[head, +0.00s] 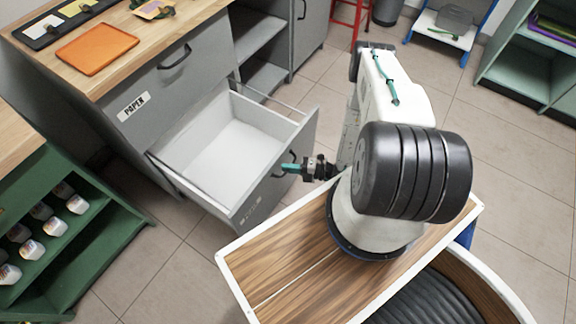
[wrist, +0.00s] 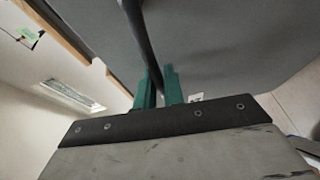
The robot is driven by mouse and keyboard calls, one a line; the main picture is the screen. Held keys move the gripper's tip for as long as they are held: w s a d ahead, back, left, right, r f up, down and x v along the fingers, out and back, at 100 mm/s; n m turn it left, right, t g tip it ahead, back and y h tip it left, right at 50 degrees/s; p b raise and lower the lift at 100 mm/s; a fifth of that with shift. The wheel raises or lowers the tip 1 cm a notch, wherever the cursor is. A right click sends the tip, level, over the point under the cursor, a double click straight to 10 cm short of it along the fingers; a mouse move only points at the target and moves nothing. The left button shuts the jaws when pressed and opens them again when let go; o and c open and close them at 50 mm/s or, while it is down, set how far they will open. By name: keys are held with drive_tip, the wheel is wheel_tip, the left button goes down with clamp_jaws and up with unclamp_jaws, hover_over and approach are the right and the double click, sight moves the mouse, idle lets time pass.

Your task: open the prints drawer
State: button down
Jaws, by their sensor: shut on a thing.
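The lower drawer (head: 262,185) of the grey cabinet stands pulled well out, and its white inside looks empty. A small label on its front is too blurred to read. My gripper (head: 289,168) is at the drawer front, its green fingers at the handle. In the wrist view the fingers (wrist: 158,92) are shut on the dark handle bar (wrist: 138,38), which runs between them. The handle's lower part is hidden by the fingers and the gripper body.
The upper drawer (head: 178,85), marked PAPER, is closed. An orange tray (head: 96,48) lies on the wooden worktop. A green shelf (head: 70,245) with several white jars stands at left. The tiled floor (head: 515,160) at right is clear.

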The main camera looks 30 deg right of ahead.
drive_tip(key=c, duration=1.5)
unclamp_jaws()
drive_tip(key=shift+v, duration=3.85)
